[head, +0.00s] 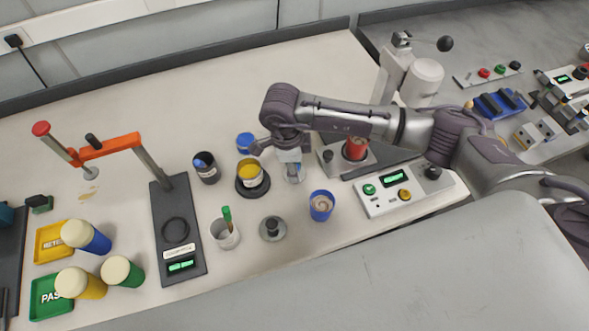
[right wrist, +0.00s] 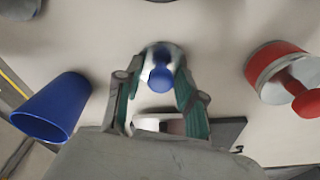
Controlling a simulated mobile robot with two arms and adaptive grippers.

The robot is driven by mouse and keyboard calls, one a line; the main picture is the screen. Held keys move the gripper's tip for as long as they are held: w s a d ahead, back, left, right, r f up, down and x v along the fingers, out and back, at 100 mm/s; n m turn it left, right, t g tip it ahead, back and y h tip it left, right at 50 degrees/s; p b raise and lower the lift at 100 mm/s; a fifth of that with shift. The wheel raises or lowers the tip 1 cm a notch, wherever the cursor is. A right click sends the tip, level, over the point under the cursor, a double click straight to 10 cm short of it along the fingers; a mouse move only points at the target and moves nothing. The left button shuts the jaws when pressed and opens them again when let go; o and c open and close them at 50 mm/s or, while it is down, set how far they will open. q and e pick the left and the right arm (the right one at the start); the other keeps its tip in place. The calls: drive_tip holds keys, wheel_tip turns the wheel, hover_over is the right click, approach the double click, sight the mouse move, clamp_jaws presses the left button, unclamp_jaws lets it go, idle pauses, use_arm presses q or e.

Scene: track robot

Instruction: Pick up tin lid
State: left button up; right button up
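My right gripper (head: 291,168) points down at the middle of the table. In the right wrist view its teal-lined fingers (right wrist: 158,95) are spread apart. A round silver piece with a blue knob (right wrist: 161,76) shows between and just beyond the fingertips; I cannot tell whether they touch it. In the head view a pale piece (head: 294,174) shows under the gripper, partly hidden by it. A grey disc with a knob (head: 272,229) lies nearer the front edge, apart from the gripper. I cannot tell for certain which of these is the tin lid. My left gripper is not in view.
A blue cup (head: 321,206), a pot with a green-handled brush (head: 224,234) and a yellow-filled tin (head: 251,177) stand close by. A red tin (head: 355,149) stands to the right, behind a button panel (head: 396,191). An orange-armed stand (head: 110,147) is left.

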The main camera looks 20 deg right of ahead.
drive_tip(key=c, duration=0.6)
drive_tip(key=shift+o, duration=0.2)
drive_tip(key=shift+r, duration=0.1)
